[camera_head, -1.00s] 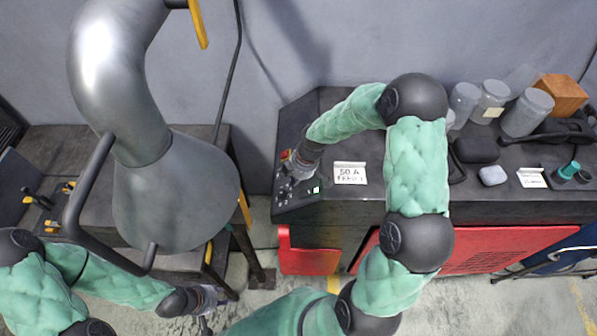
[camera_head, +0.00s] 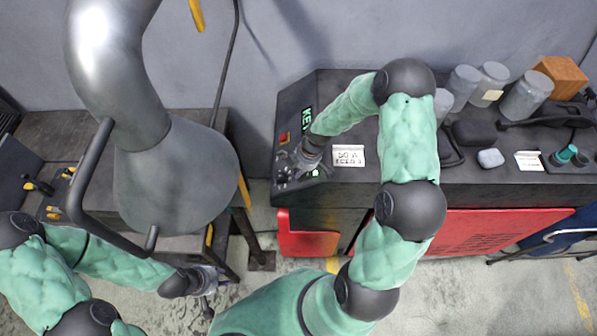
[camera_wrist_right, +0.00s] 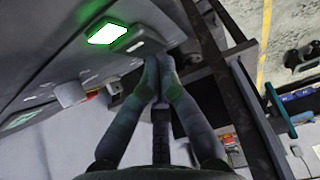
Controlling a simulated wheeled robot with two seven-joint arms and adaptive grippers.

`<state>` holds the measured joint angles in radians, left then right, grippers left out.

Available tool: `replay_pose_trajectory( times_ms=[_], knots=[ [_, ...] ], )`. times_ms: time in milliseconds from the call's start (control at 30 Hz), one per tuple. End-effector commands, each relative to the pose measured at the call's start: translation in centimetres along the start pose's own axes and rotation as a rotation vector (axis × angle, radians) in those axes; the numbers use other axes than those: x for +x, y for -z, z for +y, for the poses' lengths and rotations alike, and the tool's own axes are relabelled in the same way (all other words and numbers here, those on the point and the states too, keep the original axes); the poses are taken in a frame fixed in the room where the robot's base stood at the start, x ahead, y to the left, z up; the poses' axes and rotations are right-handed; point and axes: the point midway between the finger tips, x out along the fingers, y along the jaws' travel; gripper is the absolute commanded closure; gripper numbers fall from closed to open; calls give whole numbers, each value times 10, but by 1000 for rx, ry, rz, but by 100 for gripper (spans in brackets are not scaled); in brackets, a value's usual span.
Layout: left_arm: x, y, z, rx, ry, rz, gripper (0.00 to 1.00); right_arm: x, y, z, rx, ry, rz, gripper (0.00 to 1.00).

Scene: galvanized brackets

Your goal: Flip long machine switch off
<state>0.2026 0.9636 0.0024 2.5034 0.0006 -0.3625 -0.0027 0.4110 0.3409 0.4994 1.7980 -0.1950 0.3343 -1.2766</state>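The black machine's control panel (camera_head: 285,165) is at the left end of the bench, with a red button (camera_head: 284,138), small knobs and a green-lit display (camera_head: 307,118). My right gripper (camera_head: 296,163) is low over the panel's knobs and hides part of them. In the right wrist view its two fingers (camera_wrist_right: 157,74) meet at the tips, with nothing seen between them. A bright green-lit rectangle (camera_wrist_right: 107,33) lies ahead and left of the tips, beside a grey raised piece (camera_wrist_right: 137,39). I cannot tell which is the long switch. My left gripper (camera_head: 208,292) hangs low, away from the panel; its fingers are unclear.
A handwritten label (camera_head: 348,155) lies right of my right gripper. Several jars (camera_head: 490,83) and a wooden block (camera_head: 560,80) stand at the back right.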

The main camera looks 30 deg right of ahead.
Motion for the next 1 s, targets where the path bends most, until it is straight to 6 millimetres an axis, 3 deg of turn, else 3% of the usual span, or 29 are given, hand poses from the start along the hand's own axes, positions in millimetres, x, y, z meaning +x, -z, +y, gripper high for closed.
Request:
replay_pose_trajectory(
  times_ms=[167,1000],
  knots=[
    [20,1,-7,0,0,0,60,12,-3,0,-1,-1,-1,100],
    [7,0,-2,0,0,0,60,-9,2,0,0,0,-1,100]
  ],
)
